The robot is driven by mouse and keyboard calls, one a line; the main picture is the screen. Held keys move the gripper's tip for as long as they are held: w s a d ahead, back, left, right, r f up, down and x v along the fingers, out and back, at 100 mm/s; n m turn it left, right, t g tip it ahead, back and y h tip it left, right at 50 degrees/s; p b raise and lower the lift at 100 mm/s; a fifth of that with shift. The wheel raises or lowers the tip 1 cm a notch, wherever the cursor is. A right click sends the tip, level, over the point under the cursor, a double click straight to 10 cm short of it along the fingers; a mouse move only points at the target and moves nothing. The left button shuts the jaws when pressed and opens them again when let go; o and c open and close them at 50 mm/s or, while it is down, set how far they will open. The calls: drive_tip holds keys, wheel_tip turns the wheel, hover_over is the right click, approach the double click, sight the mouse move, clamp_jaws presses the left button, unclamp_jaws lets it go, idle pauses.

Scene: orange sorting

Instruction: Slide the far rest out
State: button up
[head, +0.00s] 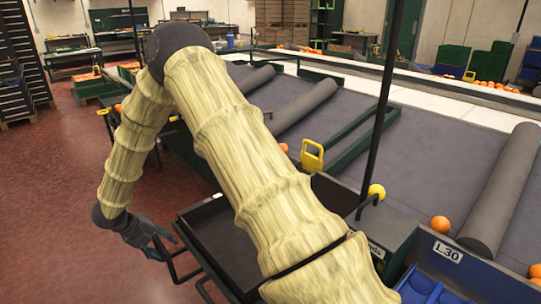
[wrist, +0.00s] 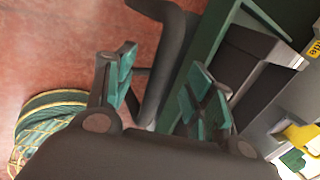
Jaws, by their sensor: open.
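The far rest (head: 176,268) is a dark bar frame sticking out from the left side of the black tray stand, below my gripper in the head view. In the wrist view a dark bar (wrist: 172,68), which looks like this rest, runs between my gripper's (wrist: 160,80) two green-padded fingers. The fingers are apart, one on each side of the bar; I cannot tell whether either touches it. My gripper (head: 160,243) shows small in the head view, at the rest's outer end.
The black tray (head: 198,215) lies right of my gripper, partly hidden by my arm. A green frame edge (wrist: 196,60) runs close beside the right finger. A round green-and-yellow thing (wrist: 48,120) lies on the floor. The red floor (head: 60,200) at left is clear.

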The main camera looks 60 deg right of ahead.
drive_tip(key=shift+r+p, duration=2.85)
drive_tip(key=shift+r, duration=0.65)
